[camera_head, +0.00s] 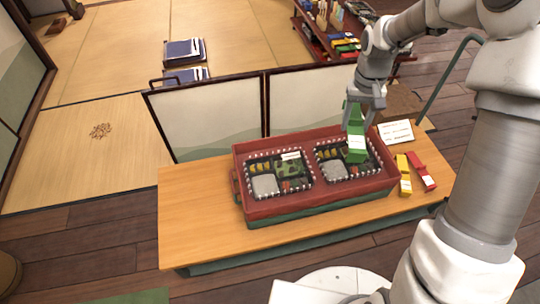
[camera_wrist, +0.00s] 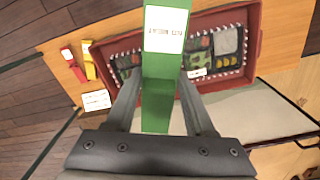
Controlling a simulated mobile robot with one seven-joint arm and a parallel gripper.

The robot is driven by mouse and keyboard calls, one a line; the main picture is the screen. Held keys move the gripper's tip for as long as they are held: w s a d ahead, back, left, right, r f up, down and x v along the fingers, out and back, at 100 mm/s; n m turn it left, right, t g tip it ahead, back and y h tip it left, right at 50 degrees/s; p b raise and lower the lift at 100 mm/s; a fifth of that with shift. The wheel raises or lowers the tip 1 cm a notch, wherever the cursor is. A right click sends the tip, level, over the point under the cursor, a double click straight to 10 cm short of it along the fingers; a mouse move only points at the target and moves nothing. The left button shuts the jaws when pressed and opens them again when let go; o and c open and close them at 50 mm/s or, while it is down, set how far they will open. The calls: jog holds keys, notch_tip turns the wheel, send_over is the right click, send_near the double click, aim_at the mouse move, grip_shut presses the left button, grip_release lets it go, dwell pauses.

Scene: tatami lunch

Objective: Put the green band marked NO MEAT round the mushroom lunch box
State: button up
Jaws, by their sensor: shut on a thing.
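My gripper (camera_head: 362,110) is shut on the green band (camera_head: 356,148), which has a white label. In the wrist view the band (camera_wrist: 158,85) runs between the fingers (camera_wrist: 160,95) and its label print is too small to read surely. The band hangs over the right-hand lunch box (camera_head: 336,172) in the red crate (camera_head: 240,172); I cannot tell whether they touch. The left-hand lunch box (camera_head: 265,186) is uncovered, with a small white label on it. Both boxes have dark, patterned rims and mixed food. I cannot tell surely which holds mushroom. The band hides part of the right-hand box.
The crate stands on a wooden table (camera_head: 200,215). A yellow band (camera_head: 403,170), a red band (camera_head: 420,165) and a white card (camera_head: 396,132) lie right of it. A low folding screen (camera_head: 210,115) stands behind. The table's left end is clear.

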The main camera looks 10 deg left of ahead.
jog(key=w+a+f+n, duration=0.3)
jog(key=a+f, duration=1)
jog(key=n+b, duration=0.1)
send_over(273, 175)
notch_tip(273, 175, down, 10)
jog(key=shift+w+d+f+b, duration=0.15)
jog(key=shift+f+b, duration=0.5)
jog(key=shift+f, duration=0.35)
jog(key=shift+w+a+f+b, duration=0.1)
jog(key=shift+f+b, duration=0.5)
jog(key=shift+f, duration=0.35)
jog(key=shift+f+b, duration=1)
jog(key=shift+f, duration=0.3)
jog(key=shift+f+b, duration=0.85)
jog(key=shift+b, duration=0.2)
jog(key=o, duration=0.8)
jog(key=shift+d, duration=0.1)
jog(key=shift+o, duration=0.5)
jog(key=shift+s, duration=0.1)
jog(key=shift+o, duration=0.9)
jog(key=shift+f, duration=0.1)
